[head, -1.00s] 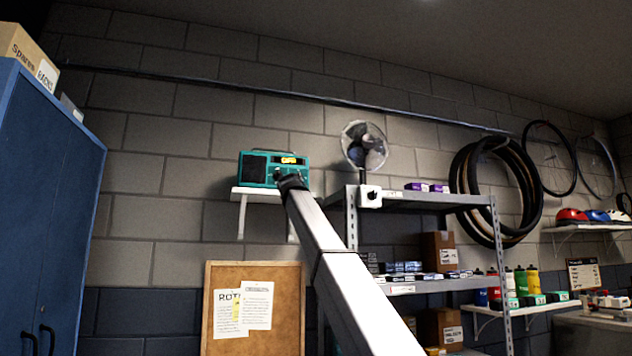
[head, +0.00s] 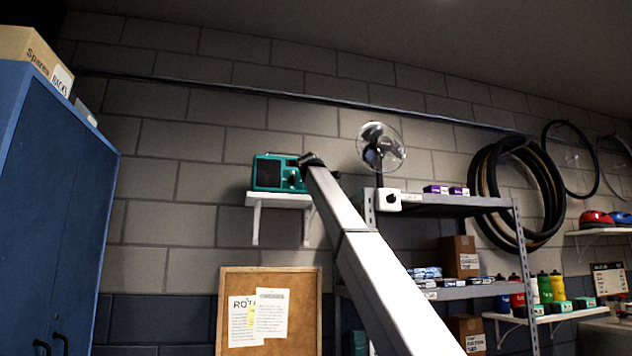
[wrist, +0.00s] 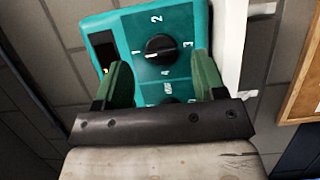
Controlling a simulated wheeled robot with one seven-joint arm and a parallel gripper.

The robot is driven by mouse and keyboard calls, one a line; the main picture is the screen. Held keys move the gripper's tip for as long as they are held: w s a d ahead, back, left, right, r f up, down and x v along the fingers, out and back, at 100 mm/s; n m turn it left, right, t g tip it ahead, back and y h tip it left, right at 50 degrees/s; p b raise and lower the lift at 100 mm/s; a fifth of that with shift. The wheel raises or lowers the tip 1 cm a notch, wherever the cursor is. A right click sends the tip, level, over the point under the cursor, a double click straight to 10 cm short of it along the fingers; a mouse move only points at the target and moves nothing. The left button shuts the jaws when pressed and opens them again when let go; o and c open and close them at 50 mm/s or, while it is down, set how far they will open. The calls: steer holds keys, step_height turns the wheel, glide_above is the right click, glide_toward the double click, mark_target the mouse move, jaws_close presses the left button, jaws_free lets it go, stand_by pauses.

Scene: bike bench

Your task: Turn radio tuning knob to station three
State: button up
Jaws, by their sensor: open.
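The teal radio (head: 268,172) sits on a small white wall shelf (head: 275,198). In the wrist view, the radio (wrist: 199,22) shows a round black tuning knob (wrist: 160,48) with numbers 1 to 4 around it. The knob's white pointer line is toward 1; 3 is on the opposite side. My gripper (wrist: 160,62) is open, its two green fingers apart, just below the knob in the picture and not closed on it. A second knob (wrist: 168,101) is partly hidden by the gripper. In the head view, my gripper (head: 312,160) covers the radio's right part.
A fan (head: 381,150) stands on the grey shelving (head: 440,207) right of the radio. A cork board (head: 300,315) hangs below. A blue cabinet (head: 60,200) stands at the left.

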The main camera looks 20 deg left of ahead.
steer(key=w, duration=0.3)
steer(key=shift+w+a, duration=0.1)
steer(key=shift+a, duration=0.15)
steer(key=c, duration=0.9)
steer(key=shift+c, duration=0.2)
steer(key=shift+m, duration=0.3)
